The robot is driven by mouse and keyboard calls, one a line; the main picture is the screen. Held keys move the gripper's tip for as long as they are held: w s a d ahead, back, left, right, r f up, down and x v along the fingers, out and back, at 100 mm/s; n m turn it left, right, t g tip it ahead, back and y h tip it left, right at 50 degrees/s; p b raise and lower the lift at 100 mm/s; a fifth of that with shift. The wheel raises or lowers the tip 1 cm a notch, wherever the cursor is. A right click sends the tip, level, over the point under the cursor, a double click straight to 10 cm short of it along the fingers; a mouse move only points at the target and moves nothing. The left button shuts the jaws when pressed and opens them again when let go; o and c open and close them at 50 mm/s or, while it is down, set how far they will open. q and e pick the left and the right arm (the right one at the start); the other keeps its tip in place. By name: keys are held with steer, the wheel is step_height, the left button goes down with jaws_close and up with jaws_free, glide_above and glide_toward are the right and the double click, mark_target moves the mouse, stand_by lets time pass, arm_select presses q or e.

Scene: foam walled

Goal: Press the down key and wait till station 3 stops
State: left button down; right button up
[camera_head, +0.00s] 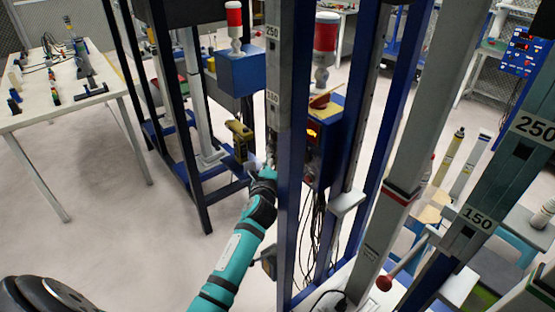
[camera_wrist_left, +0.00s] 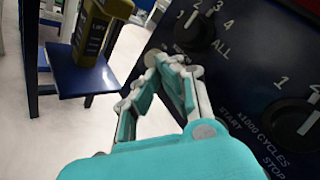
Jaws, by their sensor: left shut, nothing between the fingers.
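My left gripper (camera_head: 268,163) is at the end of the teal arm, beside a blue upright post. In the left wrist view the gripper (camera_wrist_left: 172,66) is shut and empty, with its fingertips close to a dark blue control panel (camera_wrist_left: 262,62). I cannot tell whether they touch it. The panel has an upper selector knob (camera_wrist_left: 194,28) marked with numbers and ALL, and a lower knob (camera_wrist_left: 290,122) near the words START, x1000 CYCLES and STOP. No down key can be made out; the fingers may hide part of the panel. Station 3 cannot be singled out. My right gripper is not in view.
Blue and grey uprights with number plates stand close to my arm. Red lamps (camera_head: 326,35) top the machines, and a box has an orange glow (camera_head: 313,133). A workbench (camera_head: 40,117) with parts stands at the left.

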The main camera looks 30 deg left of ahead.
arm_select(q)
steer(key=shift+w+d+r, duration=0.15)
steer(key=shift+d+r, duration=0.05)
steer(key=shift+d, duration=0.15)
stand_by(0.4)
steer(key=shift+f, duration=0.1)
steer(key=shift+s+d+f+p, duration=0.1)
steer(key=shift+s+f+p, duration=0.2)
steer(key=shift+s+p, duration=0.1)
steer(key=s, duration=0.1)
steer(key=s+a+p, duration=0.1)
steer(key=s, duration=0.1)
steer(key=s+a+p, duration=0.1)
steer(key=s, duration=0.1)
stand_by(0.3)
steer(key=shift+w+a+r, duration=0.1)
stand_by(0.5)
